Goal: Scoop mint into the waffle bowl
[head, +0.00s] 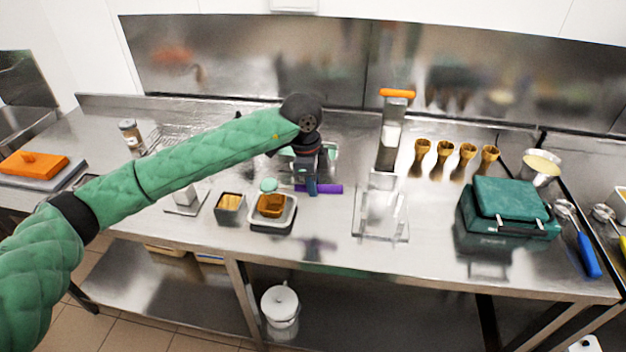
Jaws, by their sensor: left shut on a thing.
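My left gripper (311,188) is shut on the purple-handled scoop (330,188) above the middle of the counter. The scoop's head points left, and a pale green ball of mint (268,184) shows at it. The brown waffle bowl (271,206) sits in a white-rimmed square dish (290,214) just in front of the mint. The mint appears above and behind the bowl's rear edge; I cannot tell whether they touch. A tub with pale green contents (331,152) is partly hidden behind my gripper. My right gripper is not in view.
A small dark container with yellow pieces (230,208) stands left of the dish. A teal case (508,210) and a blue-handled scoop (587,255) lie farther right.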

